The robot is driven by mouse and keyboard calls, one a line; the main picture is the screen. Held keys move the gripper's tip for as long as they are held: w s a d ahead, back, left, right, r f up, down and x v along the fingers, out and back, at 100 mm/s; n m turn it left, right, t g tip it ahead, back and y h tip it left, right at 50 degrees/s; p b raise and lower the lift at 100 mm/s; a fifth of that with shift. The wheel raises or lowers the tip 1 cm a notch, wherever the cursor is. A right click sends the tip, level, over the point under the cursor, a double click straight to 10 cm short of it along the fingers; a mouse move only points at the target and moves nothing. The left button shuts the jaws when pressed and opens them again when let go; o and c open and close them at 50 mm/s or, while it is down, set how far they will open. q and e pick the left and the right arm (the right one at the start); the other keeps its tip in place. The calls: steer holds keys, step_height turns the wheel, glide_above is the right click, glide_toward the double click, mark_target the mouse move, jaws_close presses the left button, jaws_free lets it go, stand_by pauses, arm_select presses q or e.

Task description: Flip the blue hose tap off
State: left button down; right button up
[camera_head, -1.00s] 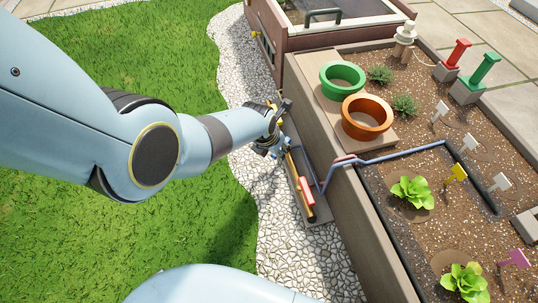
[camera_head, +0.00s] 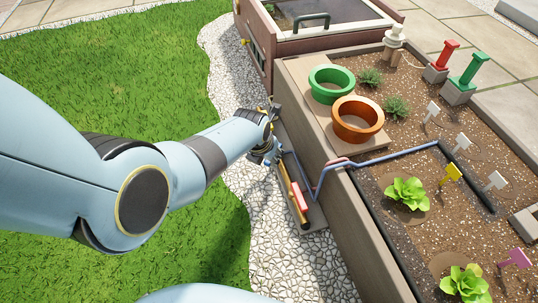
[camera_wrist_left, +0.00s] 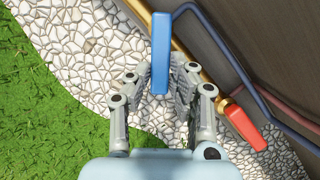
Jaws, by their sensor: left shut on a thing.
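The blue tap lever (camera_wrist_left: 160,50) stands out from the brass pipe (camera_wrist_left: 200,45) in the left wrist view, at an angle to the pipe. My left gripper (camera_wrist_left: 160,78) has its fingers on either side of the lever's lower end and is shut on it. In the head view my left gripper (camera_head: 268,150) is at the upper part of the brass pipe (camera_head: 285,180) and hides most of the blue lever. The red tap lever (camera_wrist_left: 245,128) lies along the pipe; the head view shows it too (camera_head: 299,196). My right gripper is out of view.
The planter's wooden wall (camera_head: 330,200) rises right beside the pipe. A blue hose (camera_head: 380,157) runs over its edge. A green pot (camera_head: 331,83) and an orange pot (camera_head: 357,119) stand above. White gravel (camera_head: 270,235) and grass (camera_head: 110,90) are open on the left.

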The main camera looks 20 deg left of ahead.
arm_select(q)
steer(key=c, duration=1.2)
jaws_free()
steer(key=shift+a, duration=0.1)
steer(key=v, duration=0.7)
steer(key=shift+r, duration=0.2)
steer(key=shift+s, duration=0.15)
